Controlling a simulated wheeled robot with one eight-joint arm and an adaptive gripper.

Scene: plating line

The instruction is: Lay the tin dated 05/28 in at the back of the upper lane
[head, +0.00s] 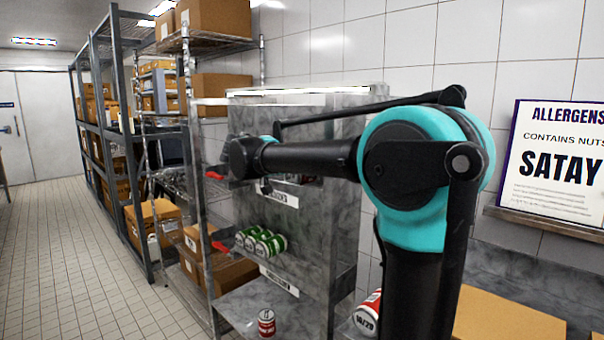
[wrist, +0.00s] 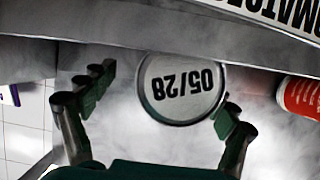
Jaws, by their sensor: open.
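The tin dated 05/28 (wrist: 182,88) shows its round pale lid in the wrist view, with the date upside down. My gripper (wrist: 165,93) is open, one finger on each side of the tin, with a visible gap at the left finger. The right finger is close to the lid's edge; I cannot tell whether it touches. In the head view my arm hides the gripper and most of the upper lane, whose white label (head: 283,196) shows below the arm. The lane's back is hidden.
A red tin (wrist: 298,97) lies at the right in the wrist view. Green tins (head: 261,242) lie in the lower lane of the rack (head: 345,215). A red tin (head: 266,322) stands on the bottom shelf. A tin marked 14/29 (head: 367,315) is beside the rack.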

